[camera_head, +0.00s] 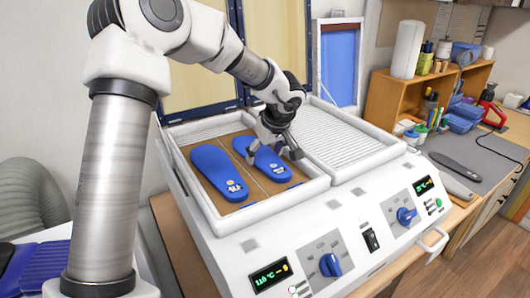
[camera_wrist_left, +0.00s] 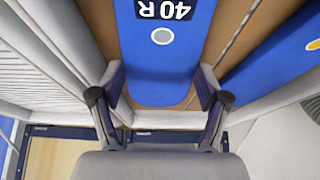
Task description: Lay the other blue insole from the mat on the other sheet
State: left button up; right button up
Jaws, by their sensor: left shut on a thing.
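My left gripper (camera_head: 277,140) is shut on a blue insole (camera_head: 270,168) over the right-hand brown sheet (camera_head: 296,180) in the machine's left tray. In the left wrist view the gripper's fingers (camera_wrist_left: 160,92) are on either side of one end of this insole (camera_wrist_left: 165,75), which bears a "40 R" label. I cannot tell whether the insole rests fully on the sheet. Another blue insole (camera_head: 217,172) lies on the left-hand brown sheet (camera_head: 190,153); its edge also shows in the left wrist view (camera_wrist_left: 275,55). My right gripper is not in view.
The white machine (camera_head: 262,245) has a ribbed right tray (camera_head: 345,135) and raised lids behind. A grey mat (camera_head: 482,150) with a dark, flat, insole-like piece (camera_head: 455,166) lies to the right, by a wooden shelf (camera_head: 400,98).

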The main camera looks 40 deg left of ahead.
pick_arm(q)
jog(key=o, duration=0.9)
jog(key=v, duration=1.2)
jog(key=shift+a, duration=0.1)
